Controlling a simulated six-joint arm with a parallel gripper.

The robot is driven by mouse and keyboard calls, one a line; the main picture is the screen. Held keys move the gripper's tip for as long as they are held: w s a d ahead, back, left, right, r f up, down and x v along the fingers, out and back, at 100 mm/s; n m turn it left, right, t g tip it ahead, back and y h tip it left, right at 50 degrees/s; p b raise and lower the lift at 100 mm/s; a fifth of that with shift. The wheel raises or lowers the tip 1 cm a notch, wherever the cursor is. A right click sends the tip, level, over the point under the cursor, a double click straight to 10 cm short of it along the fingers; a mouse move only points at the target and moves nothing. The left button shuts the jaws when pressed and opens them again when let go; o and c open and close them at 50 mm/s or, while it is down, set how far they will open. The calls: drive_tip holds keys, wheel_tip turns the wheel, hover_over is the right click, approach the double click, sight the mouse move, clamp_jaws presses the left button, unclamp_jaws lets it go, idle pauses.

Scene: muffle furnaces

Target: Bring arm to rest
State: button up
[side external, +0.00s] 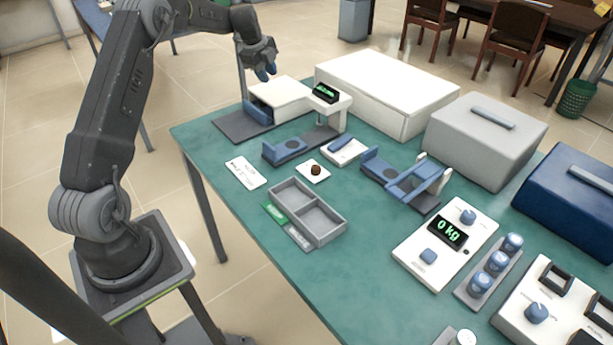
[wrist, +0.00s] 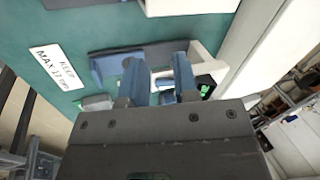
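My gripper (side external: 266,73) is raised above the far left corner of the teal table (side external: 285,262), over the small white unit with a blue front (side external: 283,95). My arm reaches over from its stand at the left, bent at the elbow, with the fingers pointing down. In the wrist view the two blue fingers of my gripper (wrist: 158,72) stand apart, with a gap between them and no object visibly held. Blue and white fixtures lie behind the fingers there.
A grey two-compartment tray (side external: 327,224) sits on the table. Near it are a white card (side external: 246,172), blue fixtures (side external: 286,150) and a scale reading 0 kg (side external: 446,234). A white box (side external: 415,119), grey box (side external: 470,151) and blue box (side external: 565,217) line the far right side.

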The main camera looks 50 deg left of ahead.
drive_tip(key=s+d+r+n, duration=0.2)
drive_tip(key=s+d+r, duration=0.25)
drive_tip(key=d, duration=0.35)
drive_tip(key=s+d+r+n, duration=0.3)
drive_tip(key=d+r, duration=0.3)
drive_tip(key=d, duration=0.2)
drive_tip(key=s+d+r+n, duration=0.2)
drive_tip(key=s+d+r, duration=0.25)
drive_tip(key=d, duration=0.35)
drive_tip(key=s+d+f+n+t, duration=0.1)
drive_tip(key=s+d+n, duration=0.3)
drive_tip(key=s, duration=0.6)
drive_tip(key=s+d+f+n+t, duration=0.1)
drive_tip(key=s+d+n, duration=0.3)
drive_tip(key=s+d, duration=0.4)
drive_tip(key=shift+s+f, duration=0.65)
drive_tip(key=shift+s, duration=0.25)
